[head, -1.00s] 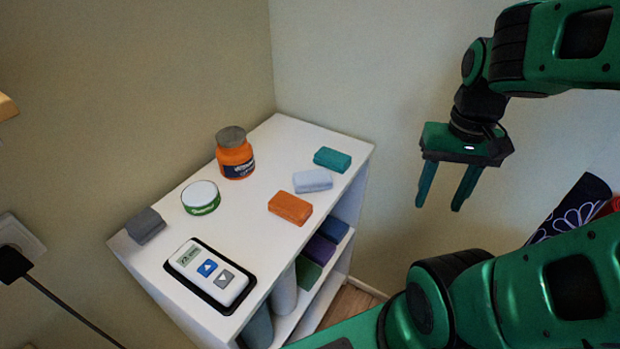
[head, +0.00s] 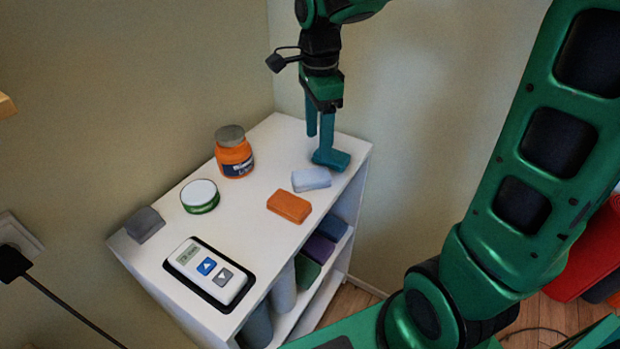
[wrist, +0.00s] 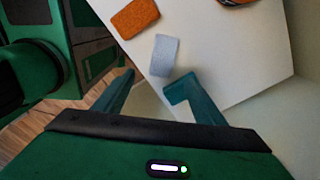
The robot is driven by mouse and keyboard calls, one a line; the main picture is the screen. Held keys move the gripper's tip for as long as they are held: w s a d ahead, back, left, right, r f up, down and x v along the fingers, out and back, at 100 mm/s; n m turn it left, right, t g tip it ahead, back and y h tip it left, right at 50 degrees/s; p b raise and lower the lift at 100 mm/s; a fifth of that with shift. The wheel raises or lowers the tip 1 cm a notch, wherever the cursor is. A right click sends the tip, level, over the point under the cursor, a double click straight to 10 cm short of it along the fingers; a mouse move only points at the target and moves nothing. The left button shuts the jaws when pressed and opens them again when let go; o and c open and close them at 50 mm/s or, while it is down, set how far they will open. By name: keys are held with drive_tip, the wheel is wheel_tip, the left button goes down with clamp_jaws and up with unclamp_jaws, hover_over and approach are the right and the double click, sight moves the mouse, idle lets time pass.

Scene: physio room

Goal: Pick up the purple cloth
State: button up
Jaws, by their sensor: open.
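A folded purple cloth (head: 319,249) lies on the shelf below the white top, between a blue cloth and a green one; it is not visible in the wrist view. My gripper (head: 319,145) is over the far corner of the top, well above and behind the purple cloth.
The white shelf unit (head: 240,215) also carries an orange cloth (head: 289,206), an orange jar (head: 234,155), a round tin (head: 200,196), a grey block (head: 145,224) and a device (head: 208,268) on a dark tray. Walls close in behind.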

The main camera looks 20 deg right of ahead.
sight(310, 173)
drive_tip(key=shift+m, duration=0.3)
drive_tip(key=f, duration=0.3)
drive_tip(key=a+f, duration=0.1)
drive_tip(key=f, duration=0.7)
drive_tip(key=shift+w+a, duration=0.15)
drive_tip(key=shift+w, duration=0.25)
drive_tip(key=shift+r, duration=0.1)
drive_tip(key=c, duration=1.2)
drive_tip(key=shift+c, duration=0.2)
drive_tip(key=shift+r, duration=0.15)
